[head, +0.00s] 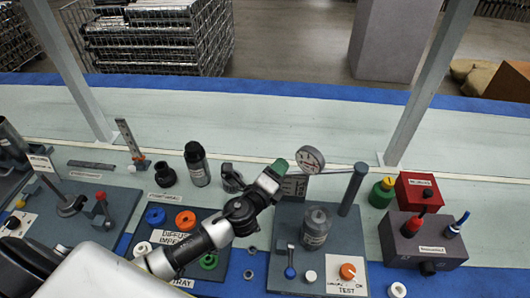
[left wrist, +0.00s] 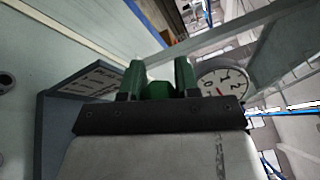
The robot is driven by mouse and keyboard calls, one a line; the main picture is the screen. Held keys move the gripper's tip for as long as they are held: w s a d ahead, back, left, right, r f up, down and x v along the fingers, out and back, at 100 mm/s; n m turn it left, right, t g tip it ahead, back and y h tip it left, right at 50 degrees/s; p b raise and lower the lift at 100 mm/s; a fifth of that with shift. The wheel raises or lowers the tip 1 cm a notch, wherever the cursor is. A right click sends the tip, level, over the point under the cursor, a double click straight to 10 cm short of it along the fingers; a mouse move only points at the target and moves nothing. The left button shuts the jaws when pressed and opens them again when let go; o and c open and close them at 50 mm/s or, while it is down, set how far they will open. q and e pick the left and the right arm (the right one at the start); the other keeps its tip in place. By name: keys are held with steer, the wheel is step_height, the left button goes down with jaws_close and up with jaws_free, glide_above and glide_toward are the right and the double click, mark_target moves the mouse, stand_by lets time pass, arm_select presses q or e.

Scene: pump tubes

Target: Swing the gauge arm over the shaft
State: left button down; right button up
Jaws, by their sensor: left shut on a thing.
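The round white dial gauge (head: 310,159) sits at the left end of a thin gauge arm (head: 336,170). The arm runs level to the dark upright post (head: 352,190) on the test station. A grey cylinder (head: 315,228) stands on the test plate, in front of and below the gauge; I cannot make out a shaft on it. My left gripper (head: 277,168) has green fingertips at the left side of the gauge and is shut on the gauge arm's end. In the left wrist view the dial (left wrist: 222,90) shows just right of the fingers; the held part is mostly hidden. My right gripper is not in view.
The test plate (head: 288,215) also bears a blue-knobbed lever (head: 290,270) and an orange knob (head: 347,271). Red and grey boxes (head: 420,238) stand to the right. The bench behind the gauge is clear.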

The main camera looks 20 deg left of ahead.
arm_select(q)
steer(key=s+d+n+y+b, duration=0.4)
steer(key=s+d+y, duration=0.4)
steer(key=s, duration=0.2)
steer(key=shift+d+n+g+y, duration=0.3)
steer(key=shift+d+n+g, duration=0.1)
steer(key=shift+n, duration=0.3)
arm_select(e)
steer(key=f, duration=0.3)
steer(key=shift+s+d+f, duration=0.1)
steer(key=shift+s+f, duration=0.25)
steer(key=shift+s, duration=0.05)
arm_select(q)
steer(key=shift+f, duration=0.15)
steer(key=c, duration=0.8)
jaws_free()
steer(key=shift+s, duration=0.1)
steer(key=b+v, duration=0.1)
steer(key=v, duration=0.9)
steer(key=shift+s+b, duration=0.35)
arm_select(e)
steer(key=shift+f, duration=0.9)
